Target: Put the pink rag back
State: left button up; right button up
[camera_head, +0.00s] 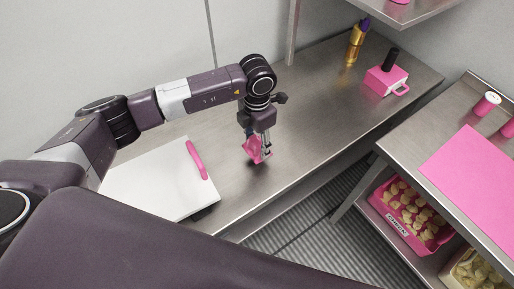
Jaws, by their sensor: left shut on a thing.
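My left gripper (266,148) points down over the middle of the steel counter (310,105). It is shut on the pink rag (252,148), which hangs crumpled from the fingers, at or just above the counter top; I cannot tell whether it touches. The gripper partly hides the rag. My right gripper is not in view.
A golden bottle (355,42) and a pink-and-white box (384,80) stand at the far right end. A second table with a pink mat (470,172) and a lower pink crate (424,241) is at right.

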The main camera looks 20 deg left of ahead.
aim_at(257, 152)
pick_arm(q)
notch_tip(257, 152, down, 4)
jog(key=shift+f+p, duration=0.1)
jog(key=shift+p, duration=0.35)
jog(key=shift+f, duration=0.15)
jog(key=shift+f+b, duration=0.25)
jog(key=shift+b, duration=0.05)
jog(key=o, duration=0.7)
jog(key=shift+r, duration=0.1)
jog(key=o, duration=0.3)
